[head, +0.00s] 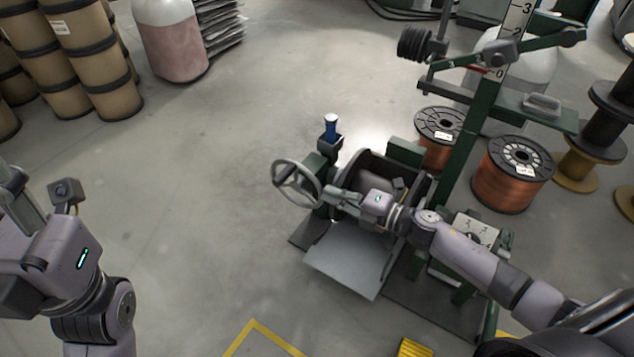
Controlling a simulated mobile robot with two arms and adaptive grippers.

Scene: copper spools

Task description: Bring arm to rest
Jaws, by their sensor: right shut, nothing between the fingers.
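My right arm (480,262) reaches in from the lower right over a green machine. Its gripper (335,194) is shut and empty, close to the rim of a grey handwheel (297,183). I cannot tell from this view whether it touches the wheel. My left arm (75,255) is folded up at the left edge, far from the machine. Its gripper (14,190) shows only in part there, and its fingertips are not clear.
The green machine has a sloping grey plate (345,268) and a blue-topped post (331,128). Copper spools (512,178) and a green post with a scale (462,150) stand right. Brown drums (92,62) stand upper left. The floor between is clear.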

